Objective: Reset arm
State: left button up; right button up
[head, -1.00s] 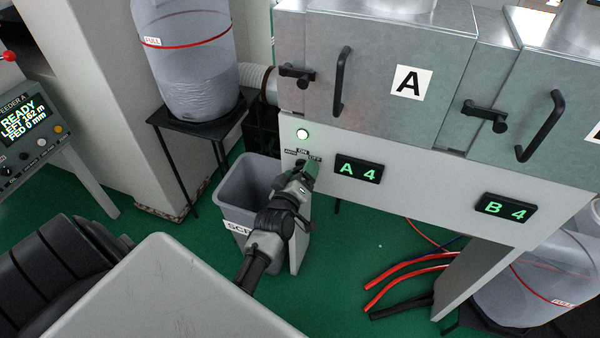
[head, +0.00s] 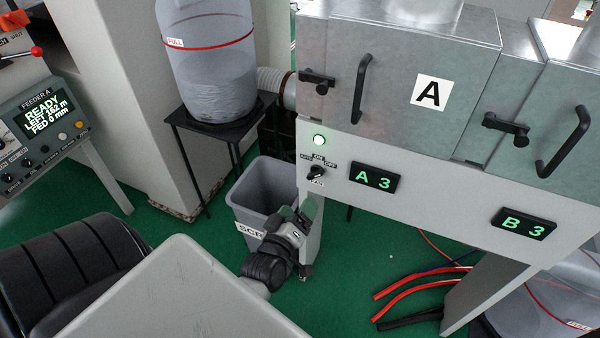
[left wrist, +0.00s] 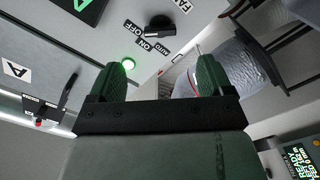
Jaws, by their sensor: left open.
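My left gripper (head: 300,209) is below the black rotary switch (head: 316,173) on the white panel, apart from it. In the left wrist view its two green fingers (left wrist: 160,76) are spread with nothing between them. That view also shows the switch (left wrist: 160,25), beyond the fingers and clear of them, with ON, OFF and AUTO labels beside it. A green lamp (head: 319,140) glows above the switch. My right gripper is in neither view.
A grey scrap bin (head: 262,190) stands close behind my left gripper. Door A (head: 400,75) has black handles above the panel. Displays read A 3 (head: 374,178) and B 3 (head: 523,224). Red and black hoses (head: 415,288) lie on the green floor. The feeder console (head: 42,120) stands at left.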

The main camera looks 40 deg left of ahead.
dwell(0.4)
pick_arm(q)
jog(key=s+d+f+m+g+h+p, duration=0.15)
jog(key=s+d+f+m+g, duration=0.25)
jog(key=f, duration=0.9)
jog(key=s+d+f+m+g+h, duration=0.3)
jog(key=s+d+f, duration=0.15)
jog(key=f, duration=0.75)
jog(key=s+f+m+g, duration=0.2)
jog(key=s+f, duration=0.3)
jog(key=s, duration=0.3)
jog(key=s+a+f+m+g+p, duration=0.1)
jog(key=s+f+m+g, duration=0.2)
jog(key=s, duration=0.6)
jog(key=s+a+f+m+g, duration=0.1)
jog(key=s+f+m+g, duration=0.1)
jog(key=s+f+g, duration=0.2)
jog(key=s+f, duration=0.3)
jog(key=s, duration=0.2)
jog(key=shift+a+m, duration=0.2)
jog(key=shift+m, duration=0.1)
